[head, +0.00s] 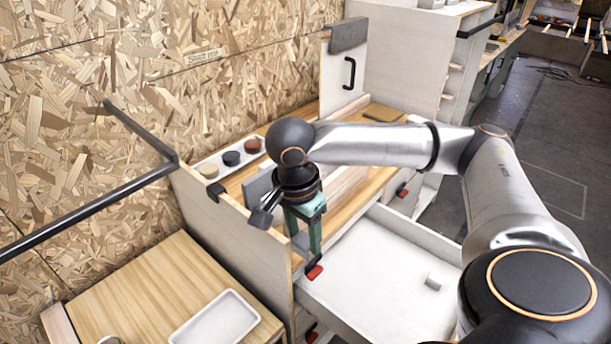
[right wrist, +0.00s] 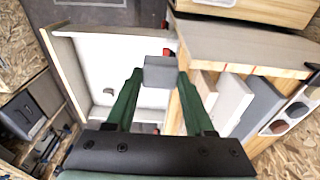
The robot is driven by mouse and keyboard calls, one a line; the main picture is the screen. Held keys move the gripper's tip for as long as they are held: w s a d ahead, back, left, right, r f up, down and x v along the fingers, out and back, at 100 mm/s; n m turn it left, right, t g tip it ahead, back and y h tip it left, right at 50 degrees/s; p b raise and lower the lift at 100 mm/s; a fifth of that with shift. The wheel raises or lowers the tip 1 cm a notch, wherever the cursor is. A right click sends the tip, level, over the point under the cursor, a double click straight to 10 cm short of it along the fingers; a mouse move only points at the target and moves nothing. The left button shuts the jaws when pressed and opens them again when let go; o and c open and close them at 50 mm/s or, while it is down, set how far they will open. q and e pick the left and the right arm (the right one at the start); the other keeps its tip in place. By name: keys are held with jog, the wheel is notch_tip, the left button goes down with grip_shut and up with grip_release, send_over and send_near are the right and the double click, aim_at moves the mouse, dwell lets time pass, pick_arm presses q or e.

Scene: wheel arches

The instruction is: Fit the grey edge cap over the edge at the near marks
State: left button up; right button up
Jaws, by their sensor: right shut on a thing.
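My right gripper (head: 304,246) points down beside the cabinet's near side, at the corner of the open drawer. In the right wrist view its green fingers (right wrist: 160,78) are shut on a small grey block, the grey edge cap (right wrist: 160,66). My left gripper is not in view.
The open white drawer (head: 365,262) holds a small pale block (head: 435,280). A tray with round pots (head: 232,158) stands at the back. A tall white panel (head: 342,75) has a black handle. A wooden table with a white dish (head: 215,318) is at the near left.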

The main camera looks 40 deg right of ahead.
jog(key=shift+w+a, duration=0.15)
jog(key=shift+w, duration=1.9)
jog(key=shift+w+a, duration=0.2)
jog(key=shift+w, duration=1.9)
jog(key=shift+w+a, duration=0.15)
jog(key=shift+w, duration=1.9)
jog(key=shift+w, duration=0.1)
jog(key=shift+f, duration=0.25)
jog(key=shift+f, duration=0.15)
jog(key=shift+f, duration=0.15)
jog(key=shift+f, duration=0.3)
jog(key=shift+f, duration=0.15)
jog(key=shift+f, duration=0.25)
jog(key=shift+f, duration=0.4)
